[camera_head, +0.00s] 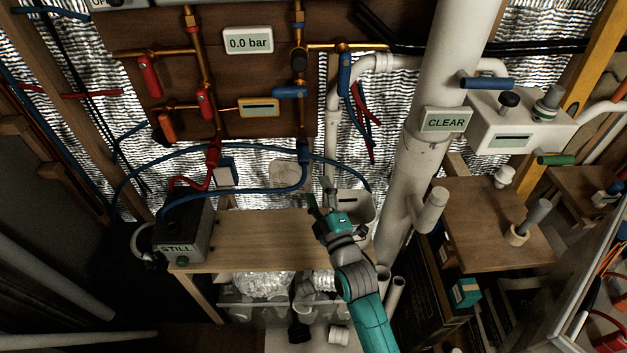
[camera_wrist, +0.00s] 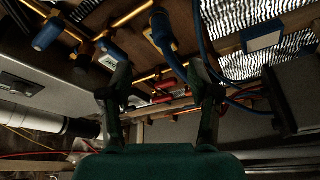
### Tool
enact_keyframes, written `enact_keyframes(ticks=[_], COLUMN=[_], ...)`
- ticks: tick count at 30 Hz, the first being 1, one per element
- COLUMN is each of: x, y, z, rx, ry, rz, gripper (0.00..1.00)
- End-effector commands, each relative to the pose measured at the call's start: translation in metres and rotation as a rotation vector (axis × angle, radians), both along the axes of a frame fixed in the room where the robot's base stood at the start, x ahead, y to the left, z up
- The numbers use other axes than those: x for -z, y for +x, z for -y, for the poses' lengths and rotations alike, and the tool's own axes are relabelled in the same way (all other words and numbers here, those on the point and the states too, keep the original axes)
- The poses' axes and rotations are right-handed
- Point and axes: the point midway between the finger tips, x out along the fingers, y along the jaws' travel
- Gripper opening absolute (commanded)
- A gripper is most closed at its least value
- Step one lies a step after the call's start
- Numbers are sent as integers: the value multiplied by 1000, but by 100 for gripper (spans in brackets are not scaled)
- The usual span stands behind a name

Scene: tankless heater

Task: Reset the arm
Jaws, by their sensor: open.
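My gripper (camera_head: 320,208) is at the end of my teal arm, over the right part of the wooden bench (camera_head: 258,236) in the head view. In the wrist view my gripper (camera_wrist: 160,88) has its two dark fingers spread apart with nothing between them. Beyond the fingers the wrist view shows copper pipes and a blue valve handle (camera_wrist: 48,34). The tips look small and dark in the head view, and whether they touch anything there cannot be told.
A grey box reading STILL (camera_head: 184,240) stands at the bench's left end, with blue hoses arching above. A white bin (camera_head: 354,207) is close by my gripper. A thick white pipe (camera_head: 425,125) with a CLEAR sign (camera_head: 446,120) rises to the right. A gauge (camera_head: 248,41) reads 0.0 bar.

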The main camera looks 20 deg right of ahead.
Motion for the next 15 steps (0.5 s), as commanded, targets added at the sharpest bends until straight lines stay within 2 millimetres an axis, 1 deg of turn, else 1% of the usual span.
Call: enact_keyframes(ticks=[4, 15], x=[0, 0], y=[-6, -6], z=[0, 0], rx=[0, -1], ry=[1, 1], rz=[2, 1], gripper=[61, 61])
